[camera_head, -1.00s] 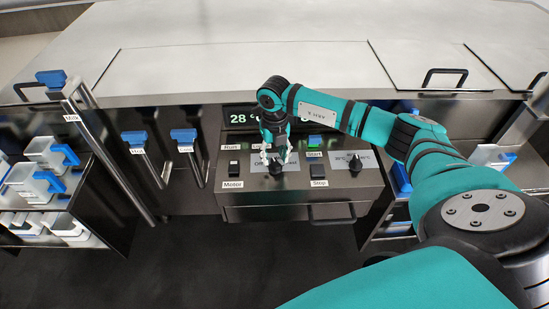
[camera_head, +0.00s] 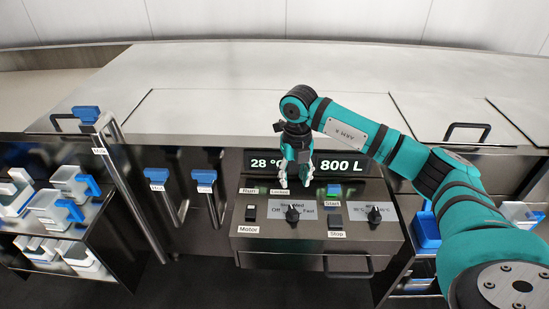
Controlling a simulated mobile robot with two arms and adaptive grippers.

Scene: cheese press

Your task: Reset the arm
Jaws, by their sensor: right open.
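My right arm comes in from the right, bends above the control panel and points down. My right gripper (camera_head: 294,182) is open and empty, just above the back part of the control panel (camera_head: 258,232). It is above and apart from the black speed knob (camera_head: 293,215), in front of the display (camera_head: 345,165), which reads 28 °C and 800 L. The gripper partly hides the middle of the display and the labels behind the knob. My left gripper is not in view.
The blue-green Start button (camera_head: 333,190), Stop switch (camera_head: 335,222), Motor switch (camera_head: 251,213) and a second knob (camera_head: 374,215) are on the panel. Blue-handled valves (camera_head: 160,176) stand to the left. White moulds (camera_head: 50,212) fill the left rack. The steel vat top (camera_head: 220,100) is clear.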

